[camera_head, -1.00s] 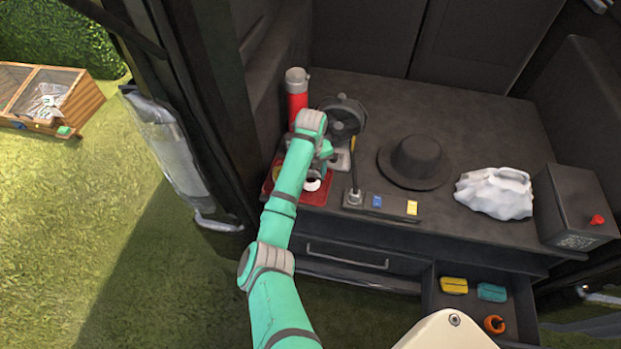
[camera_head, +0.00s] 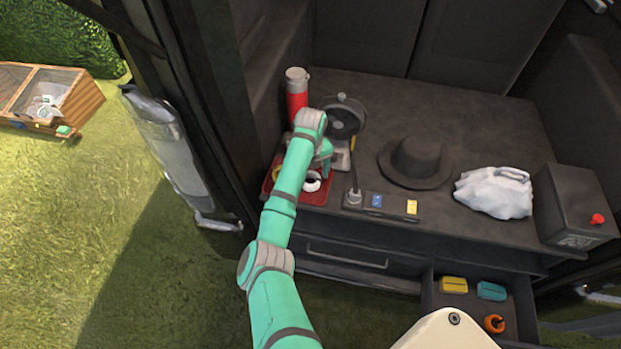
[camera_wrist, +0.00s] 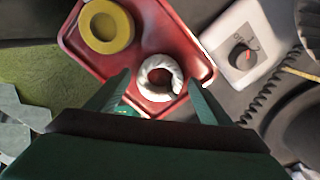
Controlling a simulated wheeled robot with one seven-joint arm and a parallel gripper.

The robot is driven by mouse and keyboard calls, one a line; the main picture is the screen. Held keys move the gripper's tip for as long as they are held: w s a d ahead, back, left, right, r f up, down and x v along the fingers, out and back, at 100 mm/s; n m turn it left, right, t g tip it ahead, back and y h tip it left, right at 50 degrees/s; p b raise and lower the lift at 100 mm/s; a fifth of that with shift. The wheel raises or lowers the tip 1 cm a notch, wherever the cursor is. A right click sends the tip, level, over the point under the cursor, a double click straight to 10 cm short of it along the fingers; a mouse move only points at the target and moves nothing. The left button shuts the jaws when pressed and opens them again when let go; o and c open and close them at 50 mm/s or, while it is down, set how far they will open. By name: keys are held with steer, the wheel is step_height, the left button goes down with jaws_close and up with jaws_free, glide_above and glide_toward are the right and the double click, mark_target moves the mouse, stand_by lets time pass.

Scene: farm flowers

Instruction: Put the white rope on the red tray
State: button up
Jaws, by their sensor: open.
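The white rope (camera_wrist: 161,77), a small coiled ring, lies on the red tray (camera_wrist: 176,35) in the wrist view. In the head view the rope (camera_head: 312,181) shows on the right part of the red tray (camera_head: 314,198), partly hidden by my arm. My gripper (camera_wrist: 160,85) is open, with one finger on each side of the rope and apart from it. In the head view my arm hides most of the gripper.
A yellow ring (camera_wrist: 106,27) also lies on the tray. A white scale-like device (camera_wrist: 243,45) stands right of it. A red bottle (camera_head: 297,98), a fan (camera_head: 343,117), a black hat (camera_head: 415,160) and a white bag (camera_head: 494,191) stand on the dark counter. An open drawer (camera_head: 470,310) juts out below.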

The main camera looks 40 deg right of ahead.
mark_target(311, 178)
step_height(311, 178, up, 11)
steer(key=shift+r, duration=0.15)
stand_by(0.7)
